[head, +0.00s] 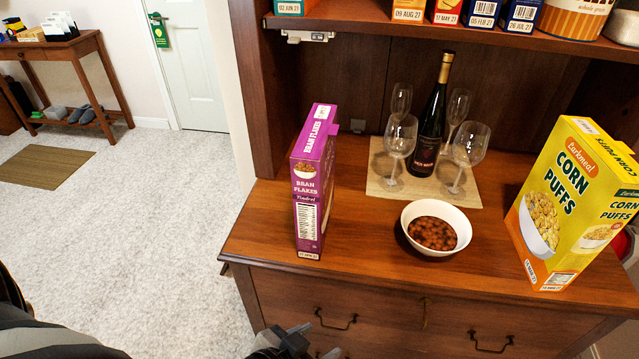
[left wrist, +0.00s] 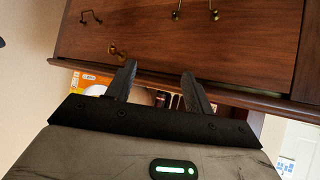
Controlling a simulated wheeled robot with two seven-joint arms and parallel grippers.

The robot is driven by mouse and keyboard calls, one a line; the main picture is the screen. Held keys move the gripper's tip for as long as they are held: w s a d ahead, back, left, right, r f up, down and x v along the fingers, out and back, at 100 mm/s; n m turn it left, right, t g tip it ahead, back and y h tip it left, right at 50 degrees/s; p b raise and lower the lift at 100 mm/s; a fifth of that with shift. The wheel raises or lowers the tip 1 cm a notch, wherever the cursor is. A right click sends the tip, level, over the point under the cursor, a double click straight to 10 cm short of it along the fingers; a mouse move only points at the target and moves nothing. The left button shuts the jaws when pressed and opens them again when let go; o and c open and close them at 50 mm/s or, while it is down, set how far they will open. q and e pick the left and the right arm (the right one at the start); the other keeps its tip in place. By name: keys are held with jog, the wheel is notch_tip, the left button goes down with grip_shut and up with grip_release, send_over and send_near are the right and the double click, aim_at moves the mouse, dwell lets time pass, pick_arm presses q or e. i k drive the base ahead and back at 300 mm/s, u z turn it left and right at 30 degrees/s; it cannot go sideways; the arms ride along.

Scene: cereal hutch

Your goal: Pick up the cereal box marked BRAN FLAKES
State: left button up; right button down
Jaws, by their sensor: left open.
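The purple BRAN FLAKES box (head: 313,185) stands upright on the left part of the wooden hutch counter, its narrow printed side facing me. My left gripper (head: 312,342) is at the bottom edge of the head view, in front of the drawers and below the counter top, apart from the box. In the left wrist view my left gripper (left wrist: 158,82) has its two dark fingers spread with nothing held between them, facing the drawer fronts. I cannot make out the purple box in that view. My right gripper is not in view.
A bowl of brown cereal (head: 435,228) stands right of the box. Behind are a wine bottle (head: 432,120) and several glasses on a mat (head: 385,185). A yellow CORN PUFFS box (head: 575,205) stands at right. A loaded shelf (head: 400,28) hangs above.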

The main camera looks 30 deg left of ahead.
aim_at(313, 181)
jog(key=u, duration=0.05)
jog(key=k, duration=0.5)
jog(key=z, duration=1.55)
jog(key=i, duration=1.25)
jog(key=u, duration=2.75)
